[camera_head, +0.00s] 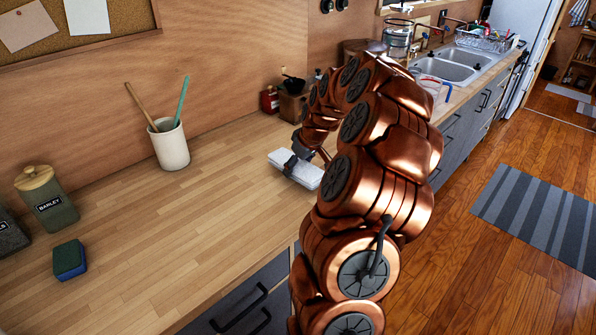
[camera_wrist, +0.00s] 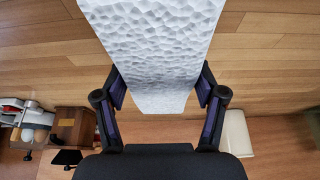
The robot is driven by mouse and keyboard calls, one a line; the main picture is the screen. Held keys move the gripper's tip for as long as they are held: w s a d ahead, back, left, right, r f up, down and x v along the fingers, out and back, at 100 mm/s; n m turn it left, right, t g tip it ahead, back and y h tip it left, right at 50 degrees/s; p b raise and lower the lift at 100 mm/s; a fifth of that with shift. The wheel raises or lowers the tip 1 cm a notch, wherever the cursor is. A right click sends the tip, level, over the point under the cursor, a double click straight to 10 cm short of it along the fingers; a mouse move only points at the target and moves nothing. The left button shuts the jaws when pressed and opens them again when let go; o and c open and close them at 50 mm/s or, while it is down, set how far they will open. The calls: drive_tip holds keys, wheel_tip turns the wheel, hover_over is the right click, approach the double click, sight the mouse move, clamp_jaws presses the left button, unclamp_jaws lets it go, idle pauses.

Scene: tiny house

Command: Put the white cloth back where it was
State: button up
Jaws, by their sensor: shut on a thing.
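The white cloth (camera_head: 297,168) is a folded, dimpled, block-like piece over the wooden counter, near its front edge. My gripper (camera_head: 290,164) is shut on it, with dark fingers across its left part. In the wrist view, the white cloth (camera_wrist: 155,45) runs from the top edge down between the two fingers of my gripper (camera_wrist: 160,85), one on each side. I cannot tell whether the cloth touches the counter or hangs just above it.
On the counter (camera_head: 190,225) stand a white crock (camera_head: 171,146) with utensils, a barley jar (camera_head: 47,198), a blue-green sponge (camera_head: 69,260), a red tin (camera_head: 270,100) and a wooden box (camera_head: 291,104). The sink (camera_head: 445,68) is farther back. The counter's middle is clear.

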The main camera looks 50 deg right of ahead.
drive_tip(key=shift+f+p, duration=0.5)
drive_tip(key=shift+f, duration=0.9)
drive_tip(key=shift+f, duration=0.15)
drive_tip(key=o, duration=1.1)
